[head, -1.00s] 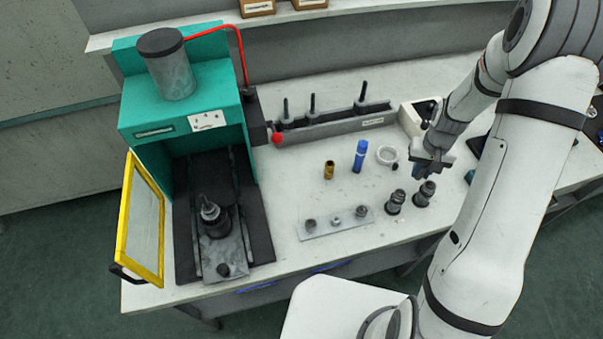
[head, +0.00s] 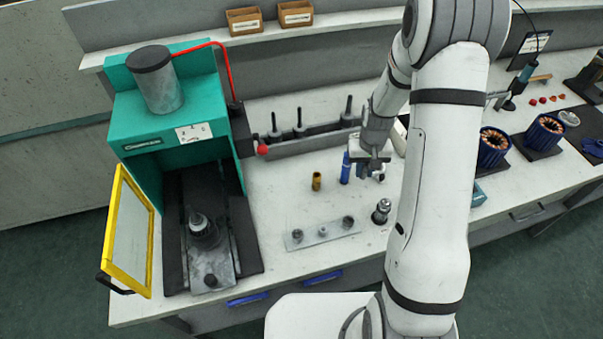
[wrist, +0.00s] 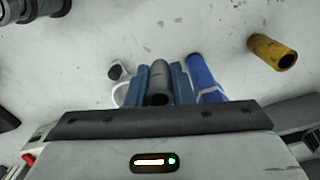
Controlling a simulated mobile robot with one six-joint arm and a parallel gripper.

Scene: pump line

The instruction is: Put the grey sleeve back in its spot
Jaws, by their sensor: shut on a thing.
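My gripper (head: 370,173) is over the bench, close to the blue sleeve (head: 345,168). In the wrist view its two blue fingers (wrist: 159,85) are shut on the grey sleeve (wrist: 159,88), a short tube with its open end showing. The grey sleeve is hardly visible in the head view. The blue sleeve (wrist: 205,80) appears just right of the fingers in the wrist view, with the yellow-brown sleeve (wrist: 272,52) farther right. A grey rack (head: 290,146) with upright dark pegs stands at the back of the bench; its right end is hidden by my arm.
A green press (head: 125,110) with an open yellow-framed door (head: 131,232) stands left. A flat plate (head: 323,233) with several fittings lies in front, with a dark fitting (head: 381,211) to its right. A white ring (wrist: 121,92) is partly hidden behind the fingers.

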